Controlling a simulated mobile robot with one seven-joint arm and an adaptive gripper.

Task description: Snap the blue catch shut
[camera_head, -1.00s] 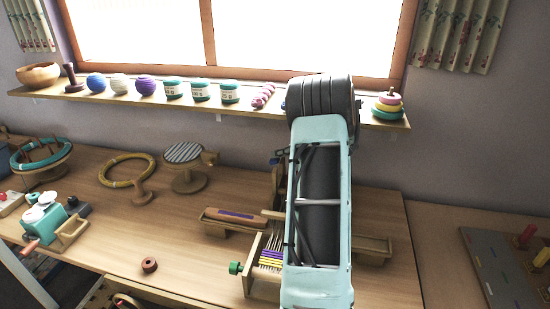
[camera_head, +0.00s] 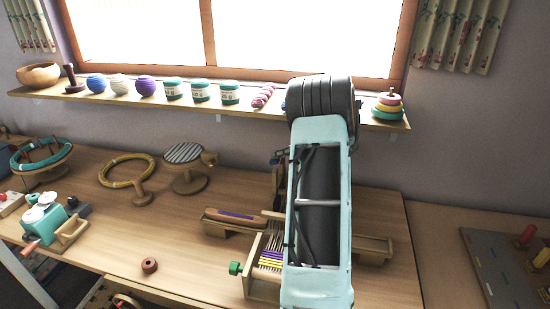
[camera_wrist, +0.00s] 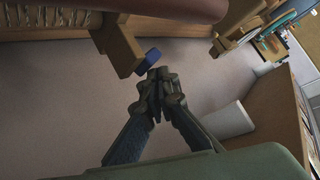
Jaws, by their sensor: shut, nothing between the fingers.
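The blue catch (camera_wrist: 149,61) shows in the wrist view as a small dark-blue block at the end of a short wooden arm (camera_wrist: 119,45). My gripper (camera_wrist: 160,76) is shut and empty, its fingertips together just below and right of the blue block. A small gap seems to lie between them, but I cannot tell the depth. In the head view my arm hides my gripper and most of the wooden loom-like frame (camera_head: 251,268) with purple and yellow threads, so I cannot make out the catch there.
A wooden shuttle-like piece (camera_head: 232,216) lies left of my arm. A green knob (camera_head: 235,268) sticks out from the frame.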

